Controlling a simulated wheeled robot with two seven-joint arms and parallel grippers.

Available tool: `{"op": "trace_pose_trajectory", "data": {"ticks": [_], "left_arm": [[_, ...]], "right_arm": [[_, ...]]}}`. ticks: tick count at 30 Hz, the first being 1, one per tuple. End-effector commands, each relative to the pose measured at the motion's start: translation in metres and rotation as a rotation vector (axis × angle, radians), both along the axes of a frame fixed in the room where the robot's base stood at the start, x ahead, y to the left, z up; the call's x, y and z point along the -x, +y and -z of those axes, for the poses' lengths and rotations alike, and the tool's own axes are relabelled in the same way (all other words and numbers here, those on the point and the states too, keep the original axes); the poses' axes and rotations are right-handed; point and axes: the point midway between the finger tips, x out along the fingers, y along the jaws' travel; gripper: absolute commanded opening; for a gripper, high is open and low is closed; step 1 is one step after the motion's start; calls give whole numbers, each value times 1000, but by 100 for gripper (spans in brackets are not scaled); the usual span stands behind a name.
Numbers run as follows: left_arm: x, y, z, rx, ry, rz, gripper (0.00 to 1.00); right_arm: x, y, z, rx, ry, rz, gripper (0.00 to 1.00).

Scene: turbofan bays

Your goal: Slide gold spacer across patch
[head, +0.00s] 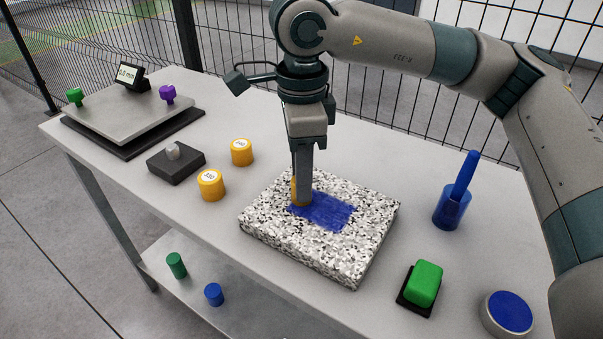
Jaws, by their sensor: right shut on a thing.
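The speckled granite slab (265,228) lies on the table with a blue patch (335,213) on its top. My right gripper (303,195) points straight down over the slab and is shut on the gold spacer (295,192). Only a thin gold strip of the spacer shows, as the fingers hide most of it. It is at the left end of the blue patch, low at the slab's surface; whether it touches cannot be told. My left gripper is not in view.
Two gold cylinders (211,185) (242,152) and a dark block with a grey knob (175,162) stand left. A plate stand (130,115) is behind them. A blue pot with brush (452,207), green block (426,281) and blue-topped tin (508,314) stand right.

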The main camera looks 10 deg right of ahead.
Motion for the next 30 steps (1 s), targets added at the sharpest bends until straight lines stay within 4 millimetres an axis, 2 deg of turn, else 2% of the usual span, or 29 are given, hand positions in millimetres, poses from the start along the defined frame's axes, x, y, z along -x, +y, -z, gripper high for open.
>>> {"op": "trace_pose_trajectory", "data": {"ticks": [30], "left_arm": [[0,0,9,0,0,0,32]], "right_arm": [[14,-14,0,0,0,0,0]]}}
